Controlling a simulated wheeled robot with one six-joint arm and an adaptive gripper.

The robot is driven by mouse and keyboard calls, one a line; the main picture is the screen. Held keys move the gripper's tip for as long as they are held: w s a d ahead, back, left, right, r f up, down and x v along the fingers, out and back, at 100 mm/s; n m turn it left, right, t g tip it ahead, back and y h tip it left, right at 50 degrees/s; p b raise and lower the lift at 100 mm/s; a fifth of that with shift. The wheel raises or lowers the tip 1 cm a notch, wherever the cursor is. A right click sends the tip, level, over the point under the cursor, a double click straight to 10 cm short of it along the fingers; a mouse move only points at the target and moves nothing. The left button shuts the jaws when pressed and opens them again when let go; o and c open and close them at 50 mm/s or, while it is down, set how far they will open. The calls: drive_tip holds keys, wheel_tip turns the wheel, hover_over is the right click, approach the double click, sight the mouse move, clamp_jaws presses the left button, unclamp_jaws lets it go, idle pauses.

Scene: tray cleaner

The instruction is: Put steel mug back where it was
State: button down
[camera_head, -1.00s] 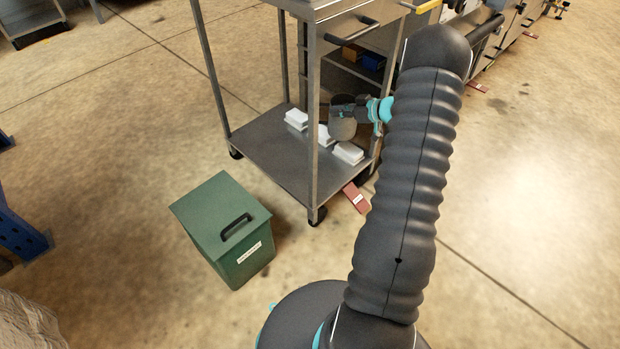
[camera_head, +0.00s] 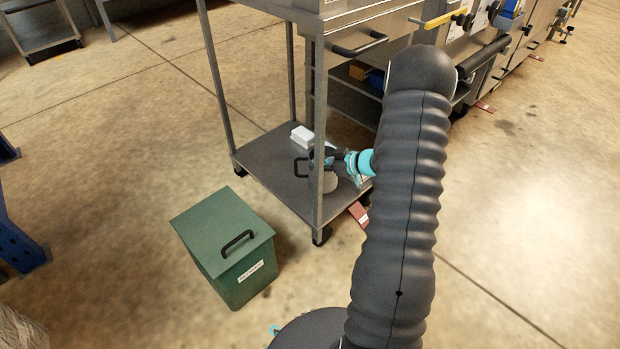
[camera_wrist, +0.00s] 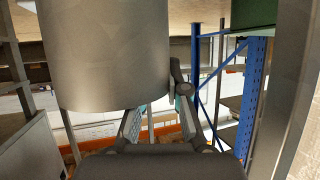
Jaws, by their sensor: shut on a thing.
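The steel mug (camera_head: 329,182) is a grey cylinder partly hidden by the cart's front post in the head view. A dark loop handle (camera_head: 301,168) shows on its left. In the wrist view the mug (camera_wrist: 105,55) is a large grey cylinder filling the upper left. My gripper (camera_head: 328,157) is shut on the mug and holds it over the lower shelf (camera_head: 262,175) of the steel cart. The finger contact is hidden behind the post, and I cannot tell whether the mug touches the shelf.
A white block (camera_head: 302,136) lies on the lower shelf behind the mug. The cart's front post (camera_head: 319,120) stands close to my gripper. A green lidded bin (camera_head: 225,240) is on the floor in front. The left part of the shelf is clear.

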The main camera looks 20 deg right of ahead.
wheel_tip(320, 180, down, 6)
drive_tip(key=w+a+b, duration=0.1)
drive_tip(key=w+a, duration=0.1)
drive_tip(key=shift+r, duration=0.2)
drive_tip(key=shift+f, duration=0.15)
drive_tip(key=c, duration=1.2)
unclamp_jaws()
drive_tip(key=p+v, duration=0.1)
drive_tip(key=v, duration=1.1)
